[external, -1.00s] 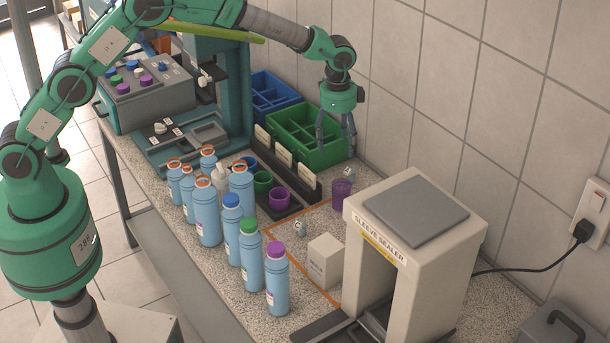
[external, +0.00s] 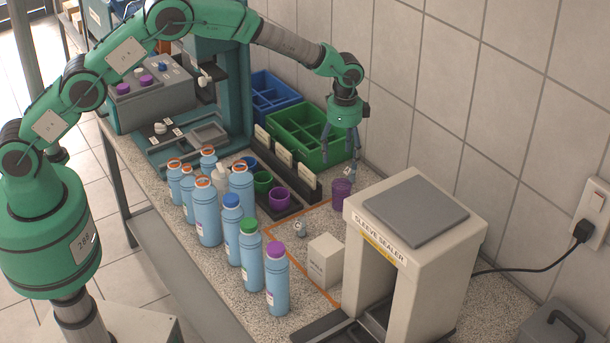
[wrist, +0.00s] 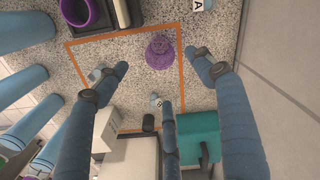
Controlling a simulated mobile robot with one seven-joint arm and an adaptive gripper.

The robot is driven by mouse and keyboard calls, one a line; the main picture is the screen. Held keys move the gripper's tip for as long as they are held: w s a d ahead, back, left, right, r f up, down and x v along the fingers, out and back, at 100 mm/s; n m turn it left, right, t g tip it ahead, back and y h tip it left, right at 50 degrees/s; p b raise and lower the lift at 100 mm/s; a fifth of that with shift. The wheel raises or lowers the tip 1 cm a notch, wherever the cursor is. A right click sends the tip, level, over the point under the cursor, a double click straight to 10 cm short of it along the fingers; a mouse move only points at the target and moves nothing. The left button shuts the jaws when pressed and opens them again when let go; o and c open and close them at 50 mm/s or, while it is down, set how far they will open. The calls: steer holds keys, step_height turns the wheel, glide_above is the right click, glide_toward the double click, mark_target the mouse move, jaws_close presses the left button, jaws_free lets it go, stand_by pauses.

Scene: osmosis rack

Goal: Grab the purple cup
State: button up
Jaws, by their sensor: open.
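A purple cup (external: 341,193) stands upright on the speckled counter, near the wall and left of the sleeve sealer. In the wrist view the purple cup (wrist: 160,52) shows between the spread fingers, inside the orange outline. A second purple cup (external: 280,199) sits in the dark tray beside a green one; it also shows at the top left of the wrist view (wrist: 80,12). My gripper (external: 340,161) is open and empty, pointing down above the first cup. Its fingers (wrist: 156,65) are apart from the cup.
The sleeve sealer (external: 415,215) stands close to the right of the cup. A white box (external: 325,262) is in front of it. Several blue bottles (external: 239,190) stand to the left. A green crate (external: 310,140) is behind the cup, and the tiled wall is at the right.

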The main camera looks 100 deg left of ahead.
glide_above(341, 187)
steer(key=d, duration=0.2)
step_height(341, 187, down, 8)
steer(key=shift+w+r, duration=0.15)
steer(key=shift+r, duration=0.1)
steer(key=shift+d+f, duration=0.1)
steer(key=shift+f, duration=0.1)
steer(key=shift+f, duration=2.4)
steer(key=shift+c, duration=0.3)
steer(key=c, duration=0.9)
